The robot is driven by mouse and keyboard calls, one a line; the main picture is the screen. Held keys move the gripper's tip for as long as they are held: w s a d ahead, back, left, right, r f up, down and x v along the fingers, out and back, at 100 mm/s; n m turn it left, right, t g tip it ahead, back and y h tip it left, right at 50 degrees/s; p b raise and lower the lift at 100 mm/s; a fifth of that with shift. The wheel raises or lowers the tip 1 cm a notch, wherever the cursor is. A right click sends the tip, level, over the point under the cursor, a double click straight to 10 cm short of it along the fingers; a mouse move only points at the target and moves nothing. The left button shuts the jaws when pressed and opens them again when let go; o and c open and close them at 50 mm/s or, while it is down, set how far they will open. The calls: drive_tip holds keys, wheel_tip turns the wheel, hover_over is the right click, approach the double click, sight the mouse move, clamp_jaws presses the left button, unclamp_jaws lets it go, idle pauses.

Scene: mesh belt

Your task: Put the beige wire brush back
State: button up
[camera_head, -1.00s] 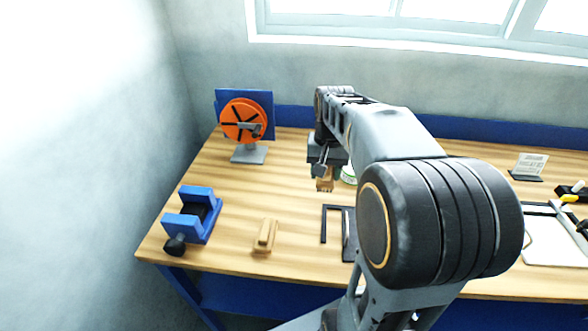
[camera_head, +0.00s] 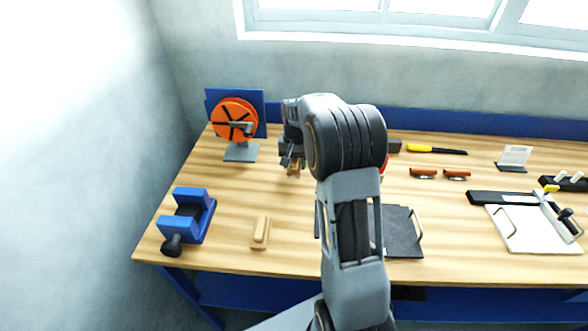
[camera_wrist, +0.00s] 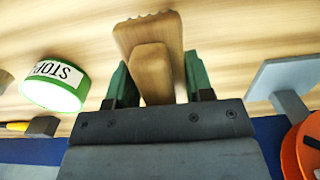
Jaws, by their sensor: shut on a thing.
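My gripper (camera_head: 290,163) is over the back of the workbench, just right of the orange disc stand. In the wrist view its green-padded fingers (camera_wrist: 155,88) are shut on a tan wooden brush-like piece (camera_wrist: 152,60), with a raised grip on a wider, scalloped base. The held piece shows only as a small brown patch in the head view (camera_head: 293,170). I cannot tell its bristles or whether it touches the bench. A similar beige block with a raised ridge (camera_head: 260,233) lies at the bench front, left of my arm.
A blue vise (camera_head: 190,214) stands at the left edge. The orange disc stand (camera_head: 235,120) is at the back left. A green-rimmed STOP roll (camera_wrist: 55,88) is near my gripper. A dark tray (camera_head: 403,235) lies partly behind my arm. Bare wood lies between the vise and beige block.

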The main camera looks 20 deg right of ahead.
sight(294, 169)
drive_tip(key=shift+w+f, duration=0.25)
drive_tip(key=shift+f, duration=1.5)
drive_tip(key=shift+f, duration=0.15)
drive_tip(key=o, duration=0.9)
